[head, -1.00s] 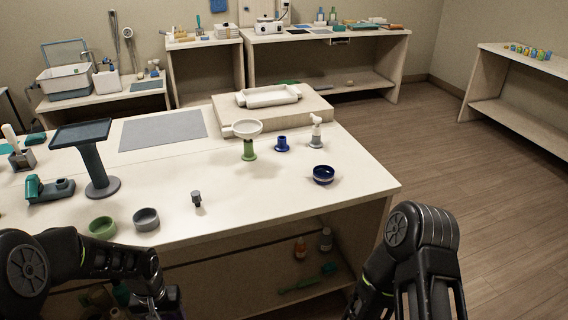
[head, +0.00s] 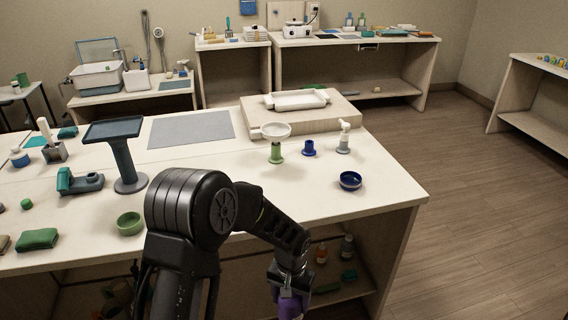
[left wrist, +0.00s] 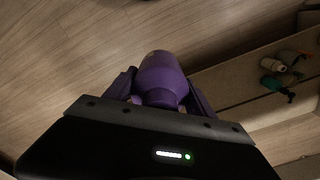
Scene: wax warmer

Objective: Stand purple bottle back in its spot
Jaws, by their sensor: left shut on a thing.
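My left gripper (head: 290,285) is shut on the purple bottle (head: 292,306), low in front of the table's near edge in the head view. Only part of the bottle shows there, cut off by the bottom of the picture. In the left wrist view the purple bottle (left wrist: 163,75) sits between the two fingers, its rounded body pointing away from the gripper. Wooden floor lies behind it. My right gripper is not in view.
The white table (head: 330,202) holds a blue bowl (head: 350,180), a green stand with white dish (head: 277,150), a pump bottle (head: 344,138) and a green bowl (head: 130,223). Below, a shelf holds an orange bottle (head: 321,254) and a grey bottle (head: 347,247). Floor to the right is clear.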

